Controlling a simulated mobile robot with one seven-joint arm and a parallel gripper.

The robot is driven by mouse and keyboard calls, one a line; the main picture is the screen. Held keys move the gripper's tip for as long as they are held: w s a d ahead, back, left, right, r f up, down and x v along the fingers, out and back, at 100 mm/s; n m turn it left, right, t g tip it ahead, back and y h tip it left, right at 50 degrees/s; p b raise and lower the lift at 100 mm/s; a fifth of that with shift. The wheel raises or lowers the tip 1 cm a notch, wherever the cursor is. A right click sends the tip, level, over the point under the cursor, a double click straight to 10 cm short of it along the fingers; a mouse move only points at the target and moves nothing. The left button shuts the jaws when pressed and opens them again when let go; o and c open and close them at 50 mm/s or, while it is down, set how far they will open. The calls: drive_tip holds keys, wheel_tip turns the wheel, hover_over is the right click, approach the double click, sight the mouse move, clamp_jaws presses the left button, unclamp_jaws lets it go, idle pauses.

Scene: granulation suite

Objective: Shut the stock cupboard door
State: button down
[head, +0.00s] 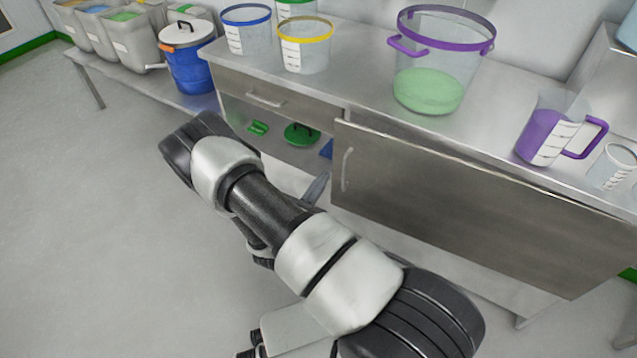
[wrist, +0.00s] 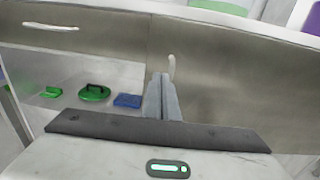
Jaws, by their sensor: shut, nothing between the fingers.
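The stock cupboard door (head: 450,200) is a wide brushed-metal panel under the right part of the counter, with a pale upright handle (head: 347,168) near its left edge. The door looks nearly in line with the counter front; I cannot tell whether a small gap is left. In the wrist view the door (wrist: 235,85) fills the right side and its handle (wrist: 172,68) rises just behind my fingertips. My gripper (wrist: 161,80) is shut and empty, close to the door's left edge and slightly below the handle. Contact with the door cannot be made out. My arm hides part of the floor.
Left of the door is a drawer (head: 262,98) over an open shelf with green lids (head: 300,134) and a blue item (wrist: 127,101). Tubs, a purple-rimmed bucket (head: 428,85) and jugs (head: 552,128) stand on the counter (head: 350,75). The floor at left is clear.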

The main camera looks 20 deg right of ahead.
sight(343, 149)
drive_tip(key=b+x, duration=0.2)
drive_tip(key=x, duration=0.8)
drive_tip(key=shift+w+d, duration=0.25)
